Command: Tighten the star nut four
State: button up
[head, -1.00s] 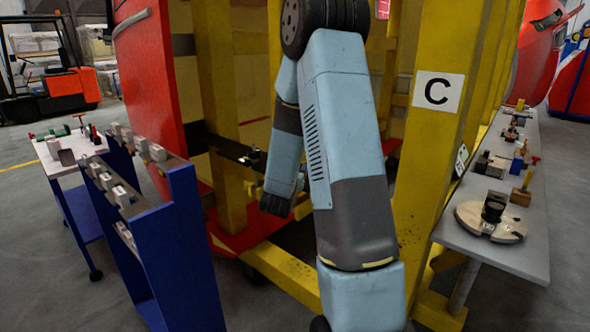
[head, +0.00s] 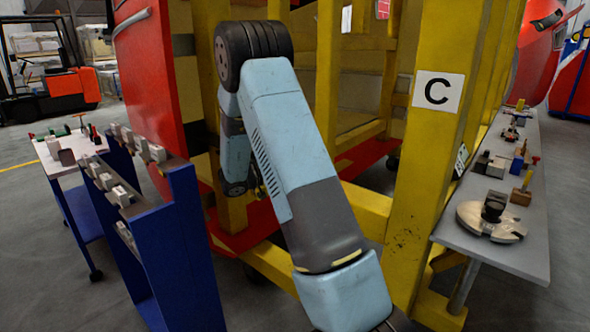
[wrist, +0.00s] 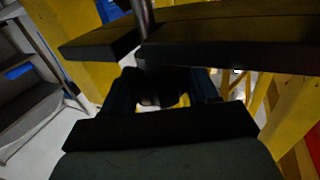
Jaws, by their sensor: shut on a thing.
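In the wrist view my gripper (wrist: 162,92) is shut on a dark, rounded thing between its two black fingers. The thing is in deep shadow; it appears to be the star nut, but its shape and number cannot be read. A dark flat bar (wrist: 230,45) lies just beyond the fingertips, with a second bar piece (wrist: 98,44) to its left. A grey metal rod (wrist: 144,22) stands in the gap between them, in line with the gripper. In the head view my gripper and the nut are hidden behind my arm.
A yellow frame (head: 440,140) with a "C" sign stands close around my arm. A red panel (head: 150,90) is on the left. A blue rack (head: 185,250) with grey parts stands front left. A grey bench (head: 500,240) with tools runs along the right.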

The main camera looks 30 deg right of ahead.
jog(key=m+g+y, duration=0.1)
jog(key=m+g, duration=0.1)
jog(key=g, duration=0.1)
jog(key=m+g, duration=0.2)
jog(key=g, duration=0.1)
jog(key=shift+w+m+g+y, duration=0.15)
jog(key=shift+m+g+y, duration=0.15)
jog(key=shift+y, duration=0.1)
jog(key=shift+m+g+y, duration=1.4)
jog(key=shift+m+g, duration=0.2)
jog(key=shift+g, duration=0.5)
jog(key=shift+r+g+y, duration=0.1)
jog(key=shift+g+y, duration=0.2)
jog(key=shift+g, duration=0.1)
jog(key=o, duration=1)
jog(key=v, duration=1.3)
jog(key=shift+w+a, duration=0.25)
jog(key=shift+a, duration=0.05)
